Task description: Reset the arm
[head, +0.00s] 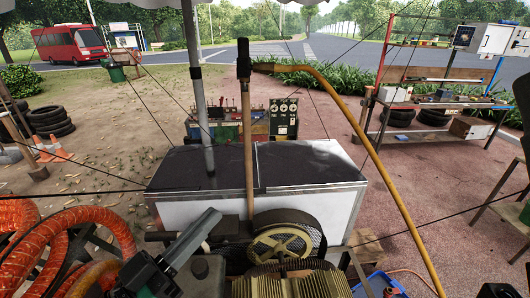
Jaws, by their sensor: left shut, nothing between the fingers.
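My left gripper (207,221) comes in at the lower left of the head view, pointing up and to the right. Its grey fingers are shut with nothing between them. It is in front of the white cart box with a dark top (260,165), left of the compressor's belt wheel (280,244). I cannot tell whether it touches anything. The compressor's ribbed brass-coloured block (292,284) is at the bottom centre. My right gripper is not in view.
A wooden-handled pole (247,140) and a grey post (199,90) rise over the box. A yellow hose (365,135) arches down to the right. Orange ducting (30,240) fills the lower left. A blue crate (378,285) is at the lower right. Thin dark lines cross the view.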

